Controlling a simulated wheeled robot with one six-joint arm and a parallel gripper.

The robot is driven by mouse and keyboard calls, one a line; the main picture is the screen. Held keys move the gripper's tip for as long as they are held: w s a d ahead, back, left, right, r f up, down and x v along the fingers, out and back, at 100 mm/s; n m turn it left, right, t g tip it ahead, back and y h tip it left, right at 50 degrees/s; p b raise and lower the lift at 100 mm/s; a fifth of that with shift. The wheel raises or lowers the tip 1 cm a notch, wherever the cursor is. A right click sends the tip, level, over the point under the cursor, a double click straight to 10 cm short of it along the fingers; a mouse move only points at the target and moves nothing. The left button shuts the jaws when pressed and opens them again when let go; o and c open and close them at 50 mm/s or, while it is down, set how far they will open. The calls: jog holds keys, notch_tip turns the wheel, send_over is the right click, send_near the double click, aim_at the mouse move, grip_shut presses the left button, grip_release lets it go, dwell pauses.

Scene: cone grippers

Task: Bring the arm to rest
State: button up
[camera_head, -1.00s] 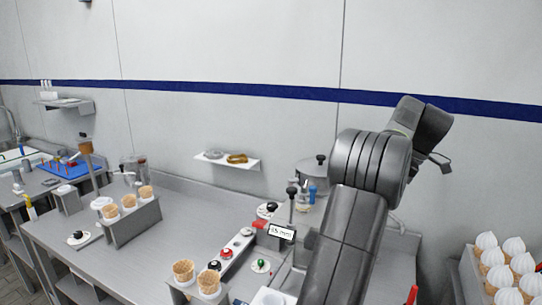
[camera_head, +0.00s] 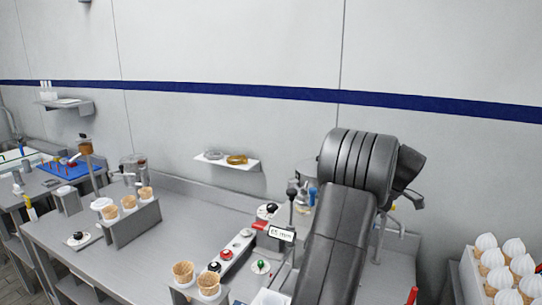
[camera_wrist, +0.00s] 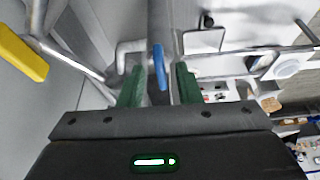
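My arm rises at the right of the head view, its dark elbow (camera_head: 360,165) above the grey table (camera_head: 160,265). My gripper (camera_wrist: 160,78) shows in the wrist view with two green fingers set apart, nothing clearly held between them. A blue-tipped thing (camera_wrist: 159,68) shows in the gap; I cannot tell its distance, and it does not seem to touch either finger. In the head view the fingers are hidden behind the arm.
Cones stand in a holder (camera_head: 135,222) at the left and more (camera_head: 184,272) at the front. A wall shelf (camera_head: 228,163) holds rings. A control strip (camera_head: 228,255) with knobs lies beside my arm. White-topped cones (camera_head: 490,258) stand at the far right. A yellow part (camera_wrist: 22,57) is near the gripper.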

jog(key=shift+s+m+t+b, duration=0.15)
jog(key=shift+m+t+b, duration=0.25)
jog(key=shift+m, duration=0.5)
jog(key=m+h+b, duration=0.1)
jog(key=m, duration=0.1)
jog(key=m+t+h+b, duration=0.1)
jog(key=m, duration=0.2)
jog(key=shift+a+r+m, duration=0.1)
jog(key=shift+m, duration=0.2)
